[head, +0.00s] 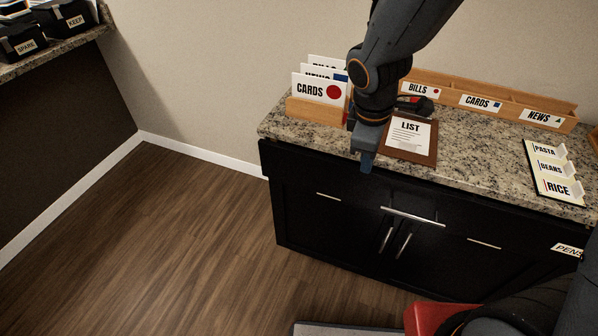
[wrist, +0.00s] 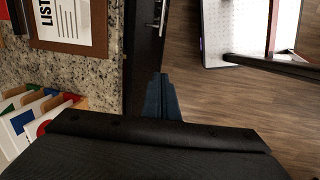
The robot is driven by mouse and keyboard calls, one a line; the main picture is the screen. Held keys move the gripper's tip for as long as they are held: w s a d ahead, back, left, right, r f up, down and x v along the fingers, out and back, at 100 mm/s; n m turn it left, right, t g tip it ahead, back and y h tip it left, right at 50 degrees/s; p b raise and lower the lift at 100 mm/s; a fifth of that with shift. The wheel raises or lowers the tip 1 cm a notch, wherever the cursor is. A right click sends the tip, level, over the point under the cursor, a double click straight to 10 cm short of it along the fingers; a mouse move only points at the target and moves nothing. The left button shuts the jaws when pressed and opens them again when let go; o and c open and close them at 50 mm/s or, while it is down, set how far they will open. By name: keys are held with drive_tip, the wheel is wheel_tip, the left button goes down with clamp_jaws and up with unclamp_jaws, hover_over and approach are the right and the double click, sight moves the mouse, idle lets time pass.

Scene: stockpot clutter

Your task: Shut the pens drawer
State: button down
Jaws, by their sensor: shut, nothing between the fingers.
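The black cabinet (head: 300,207) under the granite counter has a front with several metal handles. A long bar handle (head: 412,216) is at its upper middle. A white label reading PENS (head: 566,250) shows at the right edge of the head view, partly cut off. I cannot tell how far the pens drawer stands out. My gripper (head: 367,162) is shut and empty, pointing down just in front of the counter's front edge, left of the long handle. In the wrist view my gripper (wrist: 162,92) is beside the dark cabinet front, and a handle (wrist: 162,17) shows beyond it.
On the counter (head: 480,165) are a CARDS file holder (head: 318,112), a LIST board (head: 410,138), a wooden sorter (head: 490,100) and a PASTA, BEANS and RICE rack (head: 555,172). Wooden floor (head: 180,235) is clear to the left. Another counter (head: 60,50) with dark bins stands at far left.

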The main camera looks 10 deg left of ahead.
sight(301, 161)
drive_tip(key=w+a+f+n+t+b, duration=0.15)
drive_tip(key=a+f+n, duration=0.25)
drive_tip(key=a+n, duration=0.55)
drive_tip(key=w+a+f+n+t+b, duration=0.1)
drive_tip(key=w+a+f+n, duration=0.25)
drive_tip(key=a+n, duration=0.6)
drive_tip(key=shift+m, duration=0.3)
drive_tip(key=x, duration=0.7)
drive_tip(key=w+p+x, duration=0.1)
drive_tip(key=x, duration=0.3)
drive_tip(key=shift+w+d+r, duration=0.1)
drive_tip(key=shift+w+r, duration=0.05)
drive_tip(key=shift+r, duration=0.05)
drive_tip(key=shift+w+d+f, duration=0.1)
drive_tip(key=shift+w, duration=0.45)
drive_tip(key=shift+w+p, duration=0.15)
drive_tip(key=shift+p, duration=0.15)
drive_tip(key=shift+w+d+p, duration=0.25)
drive_tip(key=shift+w+p, duration=0.3)
drive_tip(key=shift+w, duration=0.45)
drive_tip(key=shift+w+d+p, duration=0.3)
drive_tip(key=shift+w+p, duration=0.25)
drive_tip(key=shift+w, duration=0.4)
drive_tip(key=shift+d, duration=0.1)
